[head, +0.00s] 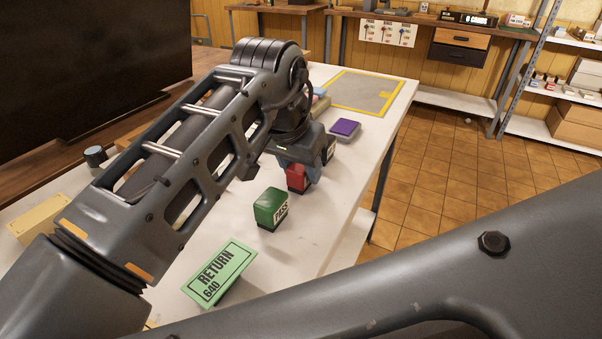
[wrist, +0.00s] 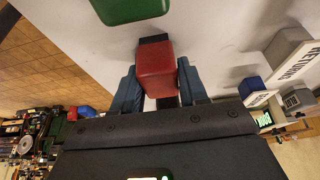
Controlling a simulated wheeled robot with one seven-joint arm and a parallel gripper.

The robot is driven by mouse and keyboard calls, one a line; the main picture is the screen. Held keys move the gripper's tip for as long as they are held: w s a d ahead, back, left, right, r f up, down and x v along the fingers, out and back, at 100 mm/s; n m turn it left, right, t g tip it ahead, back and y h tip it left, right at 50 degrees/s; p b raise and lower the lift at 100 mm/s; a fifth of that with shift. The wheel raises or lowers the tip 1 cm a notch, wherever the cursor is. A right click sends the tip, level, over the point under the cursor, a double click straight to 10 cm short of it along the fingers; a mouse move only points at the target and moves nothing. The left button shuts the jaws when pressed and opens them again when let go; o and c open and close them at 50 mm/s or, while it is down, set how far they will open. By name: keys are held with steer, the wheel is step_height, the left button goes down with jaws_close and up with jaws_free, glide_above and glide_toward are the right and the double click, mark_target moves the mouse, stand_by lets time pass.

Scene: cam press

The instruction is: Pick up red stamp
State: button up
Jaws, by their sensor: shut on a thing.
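The red stamp (wrist: 156,68) sits between the two blue fingers of my gripper (wrist: 160,88) in the wrist view. The fingers close on its sides. In the head view the red stamp (head: 297,178) shows beside the lower end of my gripper (head: 306,178), partly covered by it. I cannot tell whether the stamp's base touches the white table (head: 345,200). A green stamp (head: 270,208) marked PASS stands just in front of it; its edge also shows at the top of the wrist view (wrist: 130,10).
A green RETURN card (head: 219,272) lies near the front of the table. A purple ink pad (head: 345,128) and a yellow-bordered grey mat (head: 370,92) lie farther back. A dark screen (head: 90,65) stands at the left. The table's right edge is near my gripper.

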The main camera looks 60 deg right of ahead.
steer(key=shift+c, duration=1.2)
steer(key=shift+r, duration=0.55)
step_height(320, 180, up, 3)
steer(key=shift+f, duration=0.2)
steer(key=s+d+r+p, duration=0.2)
steer(key=s+r+p, duration=0.5)
steer(key=s+p, duration=0.4)
steer(key=p, duration=0.4)
steer(key=shift+d+r+p, duration=0.25)
steer(key=shift+d+p, duration=0.1)
steer(key=shift+s+f, duration=0.1)
steer(key=shift+s, duration=0.05)
